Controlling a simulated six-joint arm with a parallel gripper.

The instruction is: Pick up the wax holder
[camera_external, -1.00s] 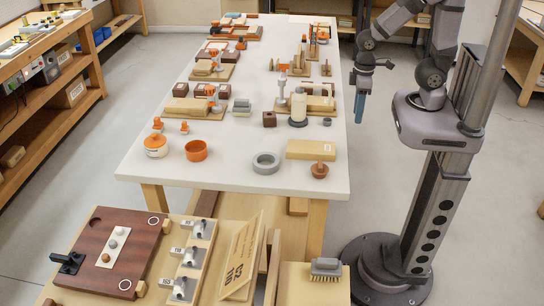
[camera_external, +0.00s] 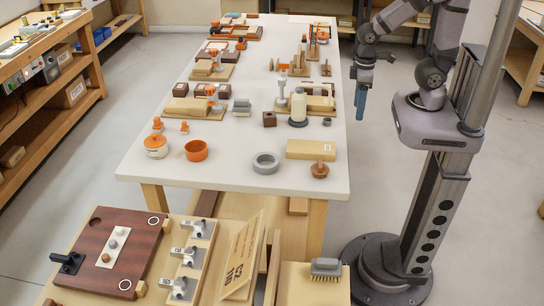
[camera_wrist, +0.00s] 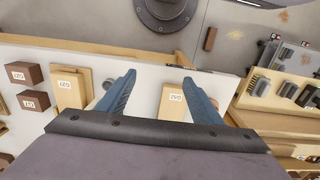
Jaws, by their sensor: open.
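No object is clearly marked as the wax holder, and I cannot tell which one it is. Candidates on the white table (camera_external: 235,172) are an orange open cup (camera_external: 196,151), a lidded white-and-orange pot (camera_external: 156,147), a grey ring (camera_external: 265,163) and a pale cylinder on a dark base (camera_external: 299,108). My gripper (camera_external: 360,105) hangs off the table's right edge, apart from all of them. In the wrist view its blue fingers (camera_wrist: 158,84) are spread, with nothing held.
A long pale block (camera_external: 311,150) and a brown knobbed piece (camera_external: 319,170) stand near the table's front right. Wooden trays with blocks fill the back. A lower bench holds a brown board (camera_external: 130,237) and a brush (camera_external: 326,267).

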